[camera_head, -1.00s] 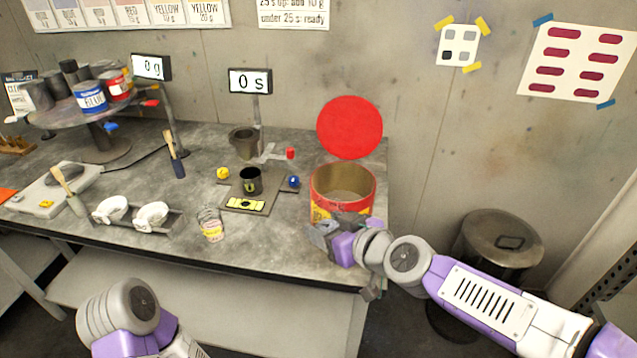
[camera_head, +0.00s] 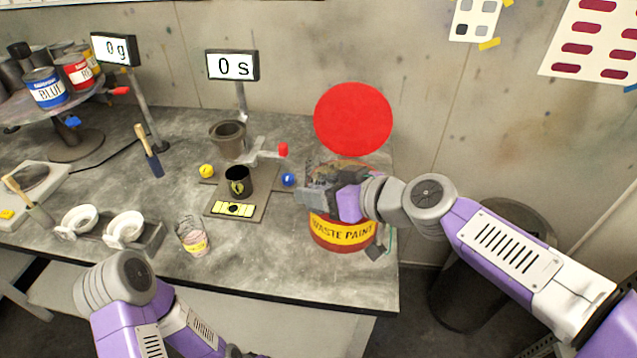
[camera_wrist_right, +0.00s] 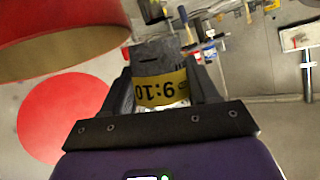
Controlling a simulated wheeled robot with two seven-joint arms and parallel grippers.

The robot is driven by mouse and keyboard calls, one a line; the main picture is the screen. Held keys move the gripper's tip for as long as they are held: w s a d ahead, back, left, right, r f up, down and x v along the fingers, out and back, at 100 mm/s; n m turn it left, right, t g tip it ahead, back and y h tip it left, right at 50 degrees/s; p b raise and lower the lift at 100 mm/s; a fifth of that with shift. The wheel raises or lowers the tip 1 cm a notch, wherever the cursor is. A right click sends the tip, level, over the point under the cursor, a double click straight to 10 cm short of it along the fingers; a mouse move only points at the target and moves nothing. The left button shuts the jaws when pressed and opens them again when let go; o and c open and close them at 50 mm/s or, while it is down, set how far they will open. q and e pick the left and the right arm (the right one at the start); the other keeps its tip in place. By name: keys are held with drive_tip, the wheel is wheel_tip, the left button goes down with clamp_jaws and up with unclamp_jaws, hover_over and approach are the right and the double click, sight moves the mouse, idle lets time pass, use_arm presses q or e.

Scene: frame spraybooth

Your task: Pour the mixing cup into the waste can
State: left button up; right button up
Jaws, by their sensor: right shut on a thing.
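The waste can (camera_head: 342,232) is a red drum with a yellow "WASTE PAINT" label, at the right end of the table. My right gripper (camera_head: 322,186) is over its top and hides most of the opening. It is shut on the mixing cup (camera_wrist_right: 162,88), a grey cup with a yellow printed band, seen between the fingers in the right wrist view. The can's red rim (camera_wrist_right: 62,42) shows beside the cup there. The cup's exact tilt and contents cannot be made out. My left arm shows at lower left, but its gripper is out of view.
A red disc (camera_head: 353,119) stands behind the can. The front right table top is clear.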

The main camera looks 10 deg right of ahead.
drive_tip(key=shift+w+d+r+m+g+y+p, duration=0.3)
drive_tip(key=shift+m+p, duration=0.3)
drive_tip(key=shift+p, duration=0.25)
drive_tip(key=shift+w+d+r+m+g+y+p, duration=0.1)
drive_tip(key=shift+w+d+m+g+y+p, duration=0.2)
drive_tip(key=shift+m+p, duration=0.4)
drive_tip(key=shift+a+f, duration=0.15)
drive_tip(key=shift+w+d+m, duration=0.1)
drive_tip(key=shift+d+m, duration=0.15)
drive_tip(key=shift+m, duration=0.05)
drive_tip(key=shift+g+y, duration=0.3)
drive_tip(key=shift+y, duration=0.1)
drive_tip(key=shift+m, duration=0.4)
drive_tip(key=shift+s+a+f+m+g+y+b, duration=0.1)
drive_tip(key=shift+f+m+g+y+b, duration=0.1)
drive_tip(key=shift+f+m+y+b, duration=0.3)
drive_tip(key=shift+s+a+f+m+g+y+b, duration=0.1)
drive_tip(key=shift+f+m+g+y+b, duration=0.15)
drive_tip(key=shift+m+b, duration=0.35)
drive_tip(key=shift+f+m+g+y+b, duration=0.15)
drive_tip(key=shift+m+g+y+b, duration=0.1)
drive_tip(key=shift+m+y+b, duration=0.5)
idle(0.5)
drive_tip(key=shift+d+m, duration=0.1)
drive_tip(key=shift+m, duration=0.35)
